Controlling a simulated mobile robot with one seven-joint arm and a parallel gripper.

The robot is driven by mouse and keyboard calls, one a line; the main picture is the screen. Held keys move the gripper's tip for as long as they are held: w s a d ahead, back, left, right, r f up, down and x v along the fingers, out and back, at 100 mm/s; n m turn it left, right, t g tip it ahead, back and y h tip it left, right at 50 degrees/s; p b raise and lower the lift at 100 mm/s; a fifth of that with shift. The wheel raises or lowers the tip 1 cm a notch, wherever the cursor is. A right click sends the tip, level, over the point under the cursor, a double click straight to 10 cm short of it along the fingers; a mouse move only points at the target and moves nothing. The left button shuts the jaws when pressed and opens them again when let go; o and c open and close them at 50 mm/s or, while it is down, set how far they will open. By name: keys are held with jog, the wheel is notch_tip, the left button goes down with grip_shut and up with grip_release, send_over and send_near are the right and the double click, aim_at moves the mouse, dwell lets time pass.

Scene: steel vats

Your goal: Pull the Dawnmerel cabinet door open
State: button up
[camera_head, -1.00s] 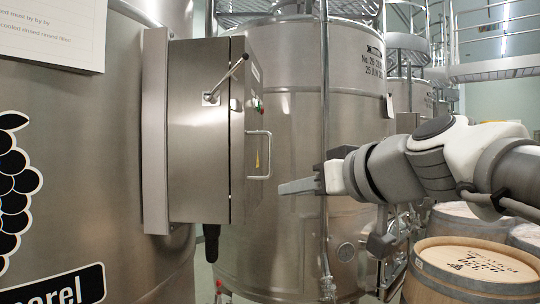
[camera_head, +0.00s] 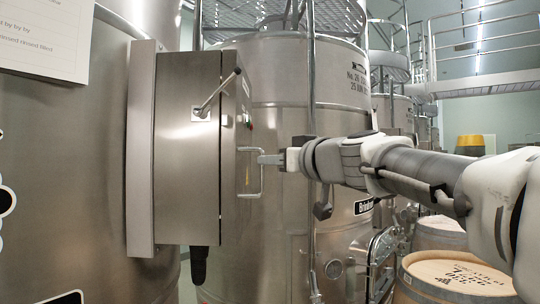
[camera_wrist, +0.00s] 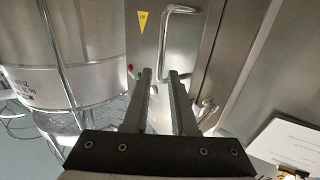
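The steel cabinet (camera_head: 185,145) is fixed to the big vat at left. Its door, on the narrow side facing right, looks shut. A lever (camera_head: 222,90) sticks up near its top. The U-shaped door handle (camera_head: 249,193) stands out from the door and also shows in the wrist view (camera_wrist: 166,34). My gripper (camera_head: 264,159) is level with the handle, its fingertips close to the handle's outer bar.
The vat (camera_head: 75,160) carries a paper notice (camera_head: 45,35). Another steel vat (camera_head: 290,85) stands close behind my gripper, with a vertical pipe (camera_head: 311,120) in front of it. Wooden barrels (camera_head: 450,275) stand at lower right. A cable gland (camera_head: 198,265) hangs under the cabinet.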

aim_at(248, 149)
jog(key=p+x, duration=0.2)
jog(key=x, duration=0.5)
jog(key=shift+w+a, duration=0.2)
jog(key=shift+w, duration=0.1)
grip_shut()
dwell(1.1)
